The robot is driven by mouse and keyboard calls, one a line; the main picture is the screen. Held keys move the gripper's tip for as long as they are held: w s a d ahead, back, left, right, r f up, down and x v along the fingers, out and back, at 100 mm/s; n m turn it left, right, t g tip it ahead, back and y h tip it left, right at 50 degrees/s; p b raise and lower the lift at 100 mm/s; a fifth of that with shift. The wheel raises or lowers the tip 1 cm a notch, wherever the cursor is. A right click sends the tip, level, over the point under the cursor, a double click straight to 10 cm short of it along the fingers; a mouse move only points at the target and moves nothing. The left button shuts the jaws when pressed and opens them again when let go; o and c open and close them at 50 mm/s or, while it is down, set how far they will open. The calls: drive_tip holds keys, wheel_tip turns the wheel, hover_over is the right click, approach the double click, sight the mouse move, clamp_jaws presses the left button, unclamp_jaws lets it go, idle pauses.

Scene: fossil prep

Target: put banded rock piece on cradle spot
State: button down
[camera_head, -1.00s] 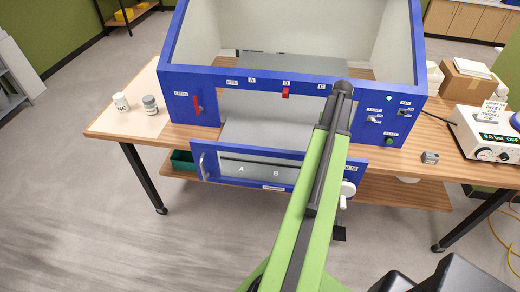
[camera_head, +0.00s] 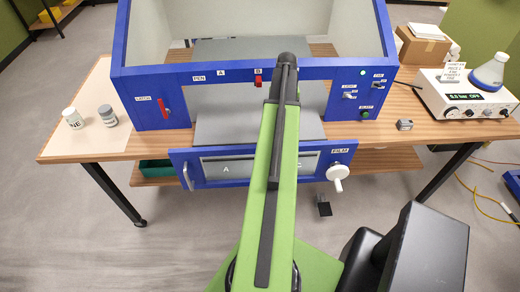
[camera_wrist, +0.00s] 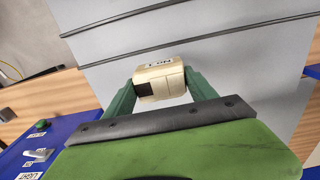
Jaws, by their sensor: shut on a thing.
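In the wrist view my gripper (camera_wrist: 161,82) is shut on a small cream block (camera_wrist: 150,76) with rounded edges, a dark square patch and a printed mark on top. It may be the banded rock piece, but I cannot make out clear bands. The block is held over a grey surface (camera_wrist: 225,60) crossed by dark lines. In the head view my arm reaches over the front of a blue cabinet (camera_head: 215,78), and the gripper and block are hidden behind the arm's end. I cannot identify the cradle spot for certain.
The blue drawer front (camera_head: 187,165), with a white knob (camera_head: 338,172), sticks out below the cabinet. Two small jars (camera_head: 107,117) stand at left. A small grey item (camera_head: 404,125), a control box (camera_head: 460,97), a flask (camera_head: 489,72) and a cardboard box (camera_head: 423,46) are at right.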

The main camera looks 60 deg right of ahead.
drive_tip(key=w+a+f+b, duration=0.1)
drive_tip(key=a+f+b, duration=0.1)
drive_tip(key=a, duration=0.1)
drive_tip(key=w+a+f+b, duration=0.1)
drive_tip(key=a+f+b, duration=0.1)
drive_tip(key=a, duration=0.2)
drive_tip(key=w+a+f+b, duration=0.1)
drive_tip(key=a+f+b, duration=0.1)
drive_tip(key=a, duration=0.1)
drive_tip(key=shift+w+a+f, duration=0.3)
drive_tip(key=shift+a+f, duration=0.1)
wheel_tip(320, 180, down, 4)
drive_tip(key=b, duration=0.4)
drive_tip(key=shift+f, duration=0.2)
drive_tip(key=shift+c, duration=1.4)
unclamp_jaws()
drive_tip(key=shift+r, duration=0.1)
wheel_tip(320, 180, up, 12)
drive_tip(key=p, duration=1.2)
drive_tip(key=shift+r, duration=0.2)
